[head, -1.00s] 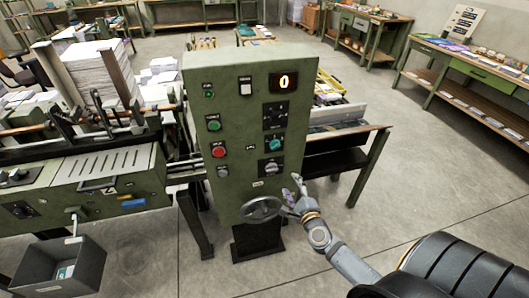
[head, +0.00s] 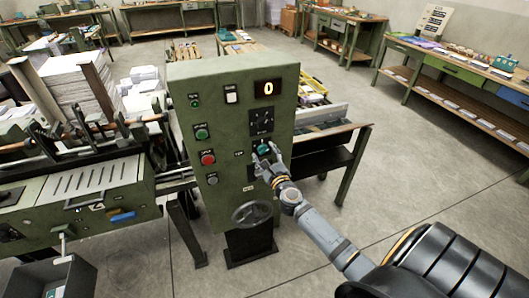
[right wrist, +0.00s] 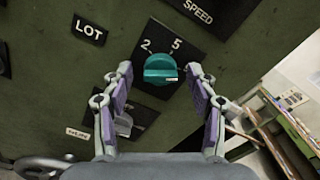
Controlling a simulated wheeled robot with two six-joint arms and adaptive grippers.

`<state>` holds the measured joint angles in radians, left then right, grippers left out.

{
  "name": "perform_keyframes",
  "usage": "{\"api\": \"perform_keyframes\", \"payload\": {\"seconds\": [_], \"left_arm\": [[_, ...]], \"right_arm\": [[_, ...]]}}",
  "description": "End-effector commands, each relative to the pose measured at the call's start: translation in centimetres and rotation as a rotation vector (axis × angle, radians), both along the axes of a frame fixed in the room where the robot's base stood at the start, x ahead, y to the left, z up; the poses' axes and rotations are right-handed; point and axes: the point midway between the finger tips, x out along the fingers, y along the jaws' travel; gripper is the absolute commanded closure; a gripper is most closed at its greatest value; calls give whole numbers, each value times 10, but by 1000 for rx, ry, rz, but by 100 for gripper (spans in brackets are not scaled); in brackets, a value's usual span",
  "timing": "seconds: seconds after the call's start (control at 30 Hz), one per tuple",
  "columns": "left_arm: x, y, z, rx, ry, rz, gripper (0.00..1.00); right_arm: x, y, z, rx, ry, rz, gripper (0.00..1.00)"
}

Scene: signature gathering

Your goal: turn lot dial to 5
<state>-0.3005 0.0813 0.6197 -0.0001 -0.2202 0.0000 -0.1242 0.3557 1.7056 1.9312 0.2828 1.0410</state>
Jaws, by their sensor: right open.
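The lot dial is a teal knob (right wrist: 160,69) on a black plate on the green control panel (head: 220,90). In the right wrist view the LOT label (right wrist: 89,30) is left of it, with a 2 and a 5 printed above it. Its grip bar lies roughly level in that view, with a small pale and red mark at its lower right. My right gripper (right wrist: 160,72) is open, one finger on each side of the dial, with visible gaps; I cannot tell the depth. In the head view this gripper (head: 266,153) partly hides the dial. My left gripper is out of view.
A grey knob (right wrist: 123,124) sits below the dial, partly behind the left finger. A handwheel (head: 252,212) sticks out low on the panel. Green, red and grey buttons (head: 207,159) are left of the dial. A lit display (head: 268,88) reads 0.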

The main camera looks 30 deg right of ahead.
Motion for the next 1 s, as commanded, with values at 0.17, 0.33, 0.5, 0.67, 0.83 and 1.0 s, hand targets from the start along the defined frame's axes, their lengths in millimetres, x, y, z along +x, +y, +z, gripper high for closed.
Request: {"api": "perform_keyframes", "payload": {"seconds": [0.17, 0.33, 0.5, 0.67, 0.83, 1.0], "left_arm": [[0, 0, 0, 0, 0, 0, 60], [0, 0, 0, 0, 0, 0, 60], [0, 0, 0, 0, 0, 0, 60], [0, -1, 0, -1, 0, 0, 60], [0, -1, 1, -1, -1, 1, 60], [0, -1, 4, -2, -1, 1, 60]], "right_arm": [[6, -1, 0, -1, 1, 1, 42], [5, -1, 0, -1, 1, 1, 43], [5, -1, 0, -1, 1, 1, 66], [5, -1, 0, -1, 1, 1, 88], [5, -1, 0, -4, 1, 1, 95], [5, -1, 1, -37, 10, 0, 95]]}}
